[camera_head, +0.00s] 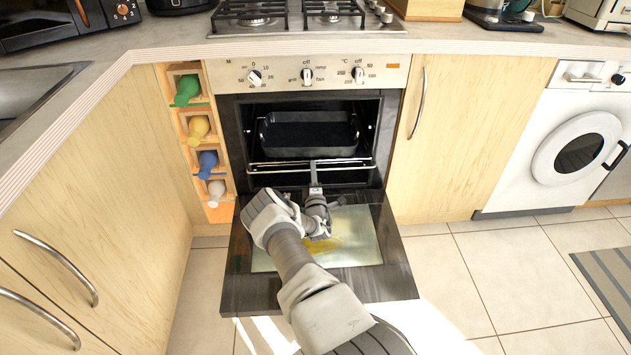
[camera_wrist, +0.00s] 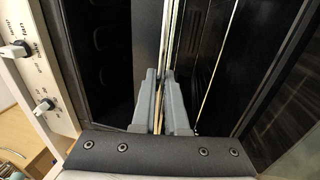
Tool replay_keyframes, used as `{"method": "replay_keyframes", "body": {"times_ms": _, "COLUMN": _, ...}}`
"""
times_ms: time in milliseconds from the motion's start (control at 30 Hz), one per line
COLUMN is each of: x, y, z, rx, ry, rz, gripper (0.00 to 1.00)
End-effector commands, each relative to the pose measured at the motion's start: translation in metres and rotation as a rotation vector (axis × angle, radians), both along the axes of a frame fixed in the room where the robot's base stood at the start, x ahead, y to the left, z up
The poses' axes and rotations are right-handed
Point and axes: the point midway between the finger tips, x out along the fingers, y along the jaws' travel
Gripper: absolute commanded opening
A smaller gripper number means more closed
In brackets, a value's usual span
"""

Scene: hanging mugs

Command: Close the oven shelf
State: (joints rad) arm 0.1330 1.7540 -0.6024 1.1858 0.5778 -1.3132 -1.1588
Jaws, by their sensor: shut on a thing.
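The oven (camera_head: 229,110) is open, its glass door (camera_head: 365,245) folded down flat. The oven shelf (camera_head: 275,165) is a wire rack whose front bars run across the lower part of the opening. How far it sticks out is hard to tell. My gripper (camera_head: 314,165) reaches over the lowered door to the middle of the shelf front. In the wrist view, my gripper's grey fingers (camera_wrist: 165,75) are closed around the shelf's thin front bar (camera_wrist: 172,35). The finger contact is small in the head view.
A dark roasting pan (camera_head: 310,134) sits inside the oven above the shelf bars. Knobs (camera_head: 307,75) line the panel above. A bottle rack (camera_head: 192,135) stands at left, a cupboard (camera_head: 465,140) and washing machine (camera_head: 575,150) at right.

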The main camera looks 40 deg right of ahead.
Motion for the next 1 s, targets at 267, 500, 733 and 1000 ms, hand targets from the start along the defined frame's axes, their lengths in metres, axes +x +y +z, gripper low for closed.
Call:
{"method": "replay_keyframes", "body": {"times_ms": 267, "x": 0.029, "y": -0.019, "z": 0.001, "rx": -0.001, "ry": -0.004, "rz": 0.000, "gripper": 0.00}}
{"method": "replay_keyframes", "body": {"times_ms": 500, "x": 0.049, "y": -0.030, "z": 0.002, "rx": -0.001, "ry": -0.004, "rz": 0.000, "gripper": 0.00}}
{"method": "replay_keyframes", "body": {"times_ms": 733, "x": 0.063, "y": -0.039, "z": 0.002, "rx": 0.000, "ry": -0.004, "rz": 0.000, "gripper": 0.00}}
{"method": "replay_keyframes", "body": {"times_ms": 1000, "x": 0.073, "y": -0.045, "z": 0.002, "rx": -0.001, "ry": -0.004, "rz": 0.000, "gripper": 0.00}}
